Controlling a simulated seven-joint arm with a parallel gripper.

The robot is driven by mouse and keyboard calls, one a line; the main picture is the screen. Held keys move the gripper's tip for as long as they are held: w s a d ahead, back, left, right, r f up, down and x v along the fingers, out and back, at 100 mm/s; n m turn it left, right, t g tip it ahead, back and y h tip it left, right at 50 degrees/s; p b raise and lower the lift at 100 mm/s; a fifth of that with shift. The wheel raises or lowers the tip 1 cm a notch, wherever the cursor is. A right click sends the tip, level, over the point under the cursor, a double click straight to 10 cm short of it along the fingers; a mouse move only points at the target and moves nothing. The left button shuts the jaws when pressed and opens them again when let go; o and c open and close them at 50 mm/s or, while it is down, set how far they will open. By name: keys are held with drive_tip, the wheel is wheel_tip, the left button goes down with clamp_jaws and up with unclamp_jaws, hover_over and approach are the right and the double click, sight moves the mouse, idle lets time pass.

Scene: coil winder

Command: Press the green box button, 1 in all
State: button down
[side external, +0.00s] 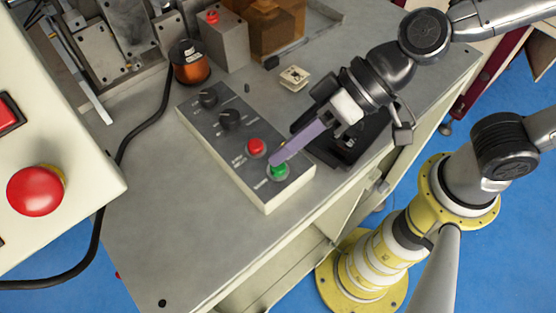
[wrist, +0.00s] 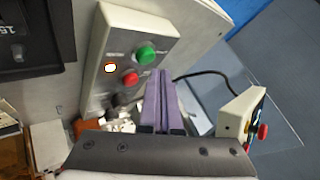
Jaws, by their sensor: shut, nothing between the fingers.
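The grey control box (side external: 222,152) lies on the bench, with the green button (side external: 279,171) near its front end and a red button (side external: 256,146) beside it. My gripper (side external: 274,160) has its purple fingers shut and empty. In the side view the fingertips overlap the upper left edge of the green button, so part of it is hidden. In the wrist view the green button (wrist: 146,54) is fully visible, just beyond and left of the fingertips (wrist: 161,72). The fingers appear above the box; I cannot tell whether they touch the button.
Two black knobs (side external: 229,119) stand farther along the box. A black device (side external: 350,145) sits right of it, under my gripper. A copper coil (side external: 190,65) and a grey block with a red button (side external: 222,42) stand behind. A panel with a red emergency button (side external: 35,190) is at left.

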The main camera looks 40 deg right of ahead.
drive_tip(key=shift+f, duration=0.15)
drive_tip(key=shift+f, duration=0.3)
